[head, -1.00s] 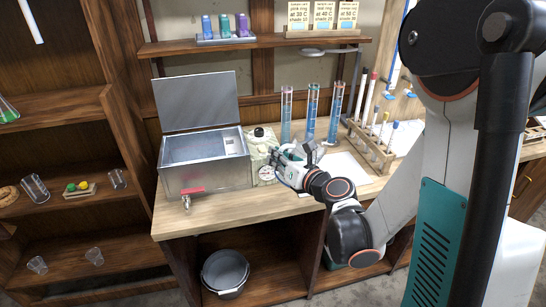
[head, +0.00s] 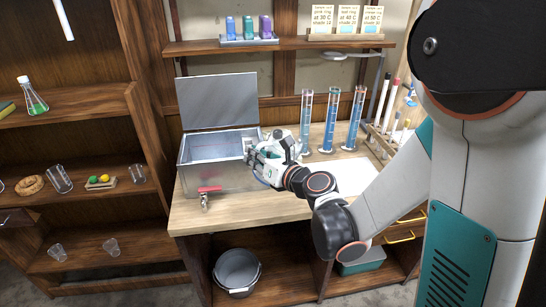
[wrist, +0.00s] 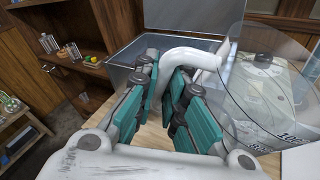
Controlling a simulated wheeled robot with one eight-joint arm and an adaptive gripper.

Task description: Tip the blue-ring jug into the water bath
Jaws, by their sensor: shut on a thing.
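The water bath (head: 215,179) is an open metal box with its lid raised and a red-handled tap on its front. It also shows in the wrist view (wrist: 119,79), just beyond my gripper. My gripper (head: 259,160) is at the bath's right front corner. In the wrist view, my gripper (wrist: 168,85) is shut on the white handle of a clear jug (wrist: 262,95) with printed volume marks. The jug is to the right of the fingers, and its tilt is hard to tell. I cannot make out a blue ring or the contents. In the head view my gripper mostly hides the jug.
A pale bench device (wrist: 270,72) is behind the jug. Several tall blue-filled cylinders (head: 330,122) and a wooden tube rack (head: 382,143) stand to the right. A shelf (head: 285,46) runs above. A grey bucket (head: 238,272) is below.

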